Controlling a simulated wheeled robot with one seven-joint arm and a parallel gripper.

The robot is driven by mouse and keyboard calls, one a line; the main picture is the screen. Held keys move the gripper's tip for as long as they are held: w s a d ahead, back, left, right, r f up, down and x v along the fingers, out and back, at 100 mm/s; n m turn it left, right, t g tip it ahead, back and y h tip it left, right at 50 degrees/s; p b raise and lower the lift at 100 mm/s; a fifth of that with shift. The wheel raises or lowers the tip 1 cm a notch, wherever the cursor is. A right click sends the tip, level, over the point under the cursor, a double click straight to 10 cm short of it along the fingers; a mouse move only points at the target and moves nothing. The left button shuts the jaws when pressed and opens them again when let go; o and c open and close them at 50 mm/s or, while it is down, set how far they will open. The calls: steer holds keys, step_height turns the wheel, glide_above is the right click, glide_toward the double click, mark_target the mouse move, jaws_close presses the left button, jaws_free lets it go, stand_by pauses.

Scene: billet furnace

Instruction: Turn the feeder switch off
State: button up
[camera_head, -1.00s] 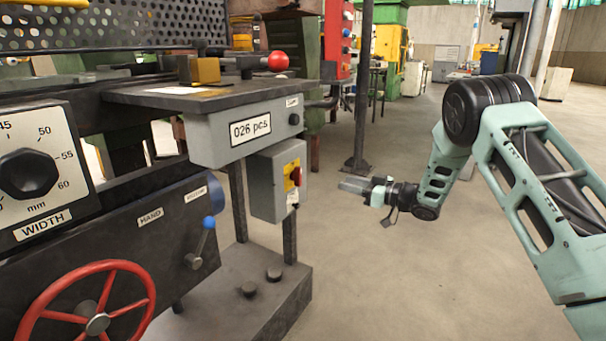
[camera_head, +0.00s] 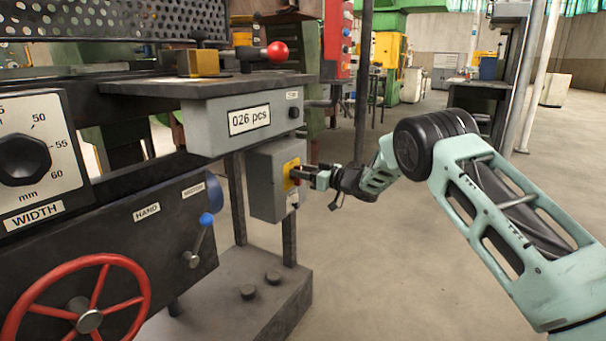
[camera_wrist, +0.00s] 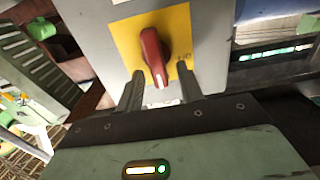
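The feeder switch is a red rotary knob (camera_wrist: 152,52) on a yellow plate (camera_wrist: 180,28), on the front of a grey box (camera_head: 264,188) below the piece counter. In the wrist view the knob's handle is near upright, its lower end leaning slightly right. Faint marks show on the plate to its right. My gripper (camera_wrist: 160,70) is open, with one finger on each side of the knob's lower end. I see no clear contact. In the head view my gripper (camera_head: 304,173) is at the box's front and hides most of the knob.
Above the box are a counter housing (camera_head: 205,128) reading "026 pcs" and a lever with a red ball (camera_head: 277,52). A blue-tipped lever (camera_head: 206,220) and a red handwheel (camera_head: 88,320) are at the left. The floor to the right is open.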

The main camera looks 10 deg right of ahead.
steer(key=shift+c, duration=0.4)
jaws_close()
steer(key=shift+a+n, duration=0.1)
steer(key=shift+n, duration=0.3)
steer(key=n+b, duration=0.2)
steer(key=n, duration=0.2)
steer(key=f+n+b, duration=0.1)
steer(key=n+b, duration=0.1)
steer(key=n, duration=0.2)
steer(key=s+a+n+b, duration=0.1)
steer(key=n+b, duration=0.1)
steer(key=n, duration=0.2)
steer(key=shift+s+a+f+n, duration=0.1)
steer(key=shift+f+n, duration=0.2)
steer(key=shift+n, duration=0.1)
steer(key=n+b, duration=0.3)
steer(key=n, duration=0.1)
steer(key=shift+f, duration=0.25)
steer(key=shift+n, duration=0.3)
